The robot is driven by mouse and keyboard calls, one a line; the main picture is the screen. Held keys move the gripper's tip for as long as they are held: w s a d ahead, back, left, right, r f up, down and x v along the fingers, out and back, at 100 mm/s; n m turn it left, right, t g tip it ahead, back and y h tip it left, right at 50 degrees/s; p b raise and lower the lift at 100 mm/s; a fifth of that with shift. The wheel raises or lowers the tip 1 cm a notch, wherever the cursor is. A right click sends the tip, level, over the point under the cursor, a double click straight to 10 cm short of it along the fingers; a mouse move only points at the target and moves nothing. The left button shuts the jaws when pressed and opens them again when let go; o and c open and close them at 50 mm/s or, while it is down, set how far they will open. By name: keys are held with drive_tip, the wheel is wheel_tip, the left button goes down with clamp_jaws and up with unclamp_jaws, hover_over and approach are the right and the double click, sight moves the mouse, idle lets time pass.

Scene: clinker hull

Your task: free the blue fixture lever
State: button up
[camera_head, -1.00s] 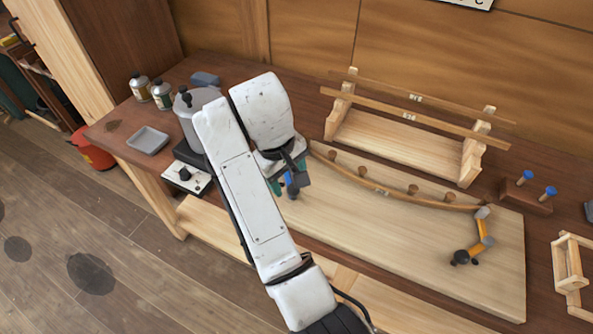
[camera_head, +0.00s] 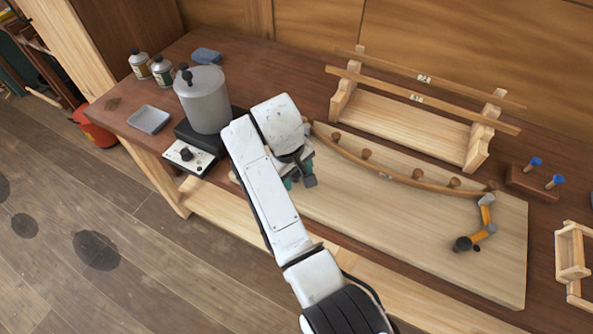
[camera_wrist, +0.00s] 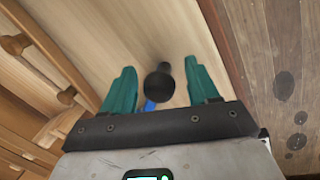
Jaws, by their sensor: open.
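The blue fixture lever (camera_wrist: 150,105) shows only as a small blue piece in the wrist view, partly hidden behind a round black knob (camera_wrist: 159,87). The knob appears between the two teal fingers of my gripper (camera_wrist: 160,70), with a visible gap on each side. The fingers are apart and nothing is held. In the head view my gripper (camera_head: 297,181) is low over the left end of the pale board (camera_head: 380,230), and my arm hides the blue lever. A curved wooden batten (camera_head: 385,174) runs along pegs to the orange lever (camera_head: 481,236) at the right end.
A grey pot (camera_head: 204,100) on a dark heater and a white control box (camera_head: 188,157) stand left of my arm. A wooden rack (camera_head: 400,135) with two strips stands behind the board. A block with blue-topped pegs (camera_head: 530,183) is at right. The board's middle is clear.

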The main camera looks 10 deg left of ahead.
drive_tip(key=shift+f, duration=0.15)
drive_tip(key=shift+c, duration=0.2)
clamp_jaws()
idle(0.3)
